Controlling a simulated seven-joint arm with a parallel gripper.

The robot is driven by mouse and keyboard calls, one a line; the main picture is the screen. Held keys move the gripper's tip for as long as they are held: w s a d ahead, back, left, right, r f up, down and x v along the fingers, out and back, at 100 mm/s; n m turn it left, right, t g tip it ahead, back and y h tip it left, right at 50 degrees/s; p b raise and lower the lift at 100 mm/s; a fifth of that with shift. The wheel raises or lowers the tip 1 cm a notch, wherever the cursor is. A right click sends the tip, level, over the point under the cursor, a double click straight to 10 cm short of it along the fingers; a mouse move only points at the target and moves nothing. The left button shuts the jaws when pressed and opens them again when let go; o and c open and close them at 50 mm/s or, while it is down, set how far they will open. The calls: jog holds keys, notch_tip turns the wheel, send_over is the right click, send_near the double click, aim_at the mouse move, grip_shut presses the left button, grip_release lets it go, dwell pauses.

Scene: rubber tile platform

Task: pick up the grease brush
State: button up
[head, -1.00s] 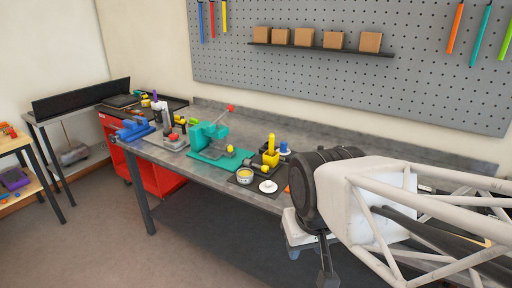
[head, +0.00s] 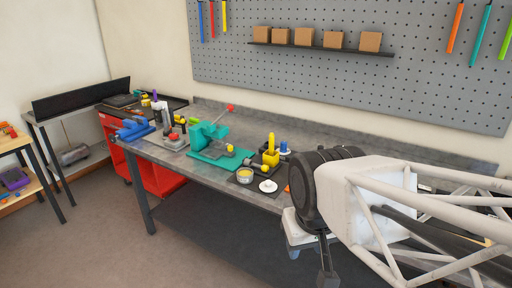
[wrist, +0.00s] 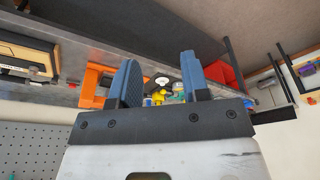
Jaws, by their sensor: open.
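My gripper (wrist: 160,78) is open, with two blue-grey fingers apart and nothing held between them. In the head view it hangs low at the front edge of the workbench (head: 178,160), partly hidden by my arm. A black tile (head: 232,178) on the bench, to the left of my gripper, carries a tin of yellow grease (head: 244,176), a white lid (head: 268,186) and a yellow block with an upright yellow piece (head: 271,150). A small grey and yellow piece (head: 257,164) lies between them. I cannot tell for sure which item is the grease brush.
A teal press (head: 210,140), a blue vise (head: 132,130) and bottles stand farther left on the bench. An orange object (wrist: 97,84) is near my left finger in the wrist view. A pegboard (head: 350,60) with a shelf of boxes is behind. The back right bench top is clear.

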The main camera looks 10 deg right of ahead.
jog(key=shift+o, duration=1.2)
jog(key=w+d+r+m, duration=0.1)
jog(key=w+r+m, duration=0.25)
jog(key=w, duration=0.55)
jog(key=w+d+r+m, duration=0.15)
jog(key=w+r, duration=0.25)
jog(key=w, duration=0.6)
jog(key=m+g, duration=0.2)
jog(key=m, duration=0.7)
send_over(272, 134)
jog(key=s+a, duration=0.3)
jog(key=s, duration=0.5)
jog(key=s+a, duration=0.3)
jog(key=s, duration=0.5)
notch_tip(272, 134, down, 4)
jog(key=w+d+f+m, duration=0.1)
jog(key=w+d+f, duration=0.1)
jog(key=w, duration=0.3)
jog(key=w+d+f+m, duration=0.2)
jog(key=w+f, duration=0.2)
jog(key=w, duration=0.2)
jog(key=w+d+f+m, duration=0.2)
jog(key=w+f, duration=0.2)
jog(key=w, duration=0.1)
jog(key=shift+w+g, duration=0.15)
jog(key=shift+g, duration=0.15)
jog(key=shift+w+f+m, duration=0.2)
jog(key=shift+f+m, duration=0.05)
jog(key=shift+m, duration=0.05)
